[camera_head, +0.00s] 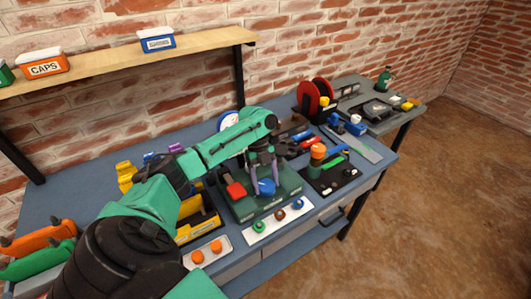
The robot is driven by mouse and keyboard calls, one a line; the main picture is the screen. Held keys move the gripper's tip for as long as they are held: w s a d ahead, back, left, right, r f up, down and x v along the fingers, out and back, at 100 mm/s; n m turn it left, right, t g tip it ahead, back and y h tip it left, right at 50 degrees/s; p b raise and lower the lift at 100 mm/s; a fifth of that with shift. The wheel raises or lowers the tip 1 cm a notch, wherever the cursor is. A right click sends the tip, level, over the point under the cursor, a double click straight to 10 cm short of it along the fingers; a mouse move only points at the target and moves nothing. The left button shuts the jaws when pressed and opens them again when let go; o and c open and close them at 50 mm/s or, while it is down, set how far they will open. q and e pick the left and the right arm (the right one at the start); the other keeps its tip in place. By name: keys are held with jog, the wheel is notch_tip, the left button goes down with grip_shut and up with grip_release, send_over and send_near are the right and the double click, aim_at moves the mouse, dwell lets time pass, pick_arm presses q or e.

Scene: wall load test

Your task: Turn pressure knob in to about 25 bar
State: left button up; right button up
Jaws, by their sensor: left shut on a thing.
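The pressure knob (267,187) appears to be the blue round knob on a dark green test unit (243,211) on the bench. My left gripper (263,184) reaches down over this knob from above, and its fingers are shut on it. A round white gauge (228,121) with a blue rim stands behind the unit. My left arm partly hides the gauge, and its reading is too small to tell. A red block (235,190) sits on the unit left of the knob. My right gripper is not in view.
An orange-topped tool (318,152) stands to the right, and a red reel (316,95) behind. Yellow bins (205,225) flank the left side. A shelf (120,62) runs above.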

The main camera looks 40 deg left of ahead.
pick_arm(q)
jog(key=shift+m, duration=0.4)
jog(key=o, duration=1.4)
jog(key=shift+c, duration=0.2)
jog(key=v, duration=1.4)
jog(key=shift+w+r, duration=0.2)
jog(key=shift+r, duration=0.15)
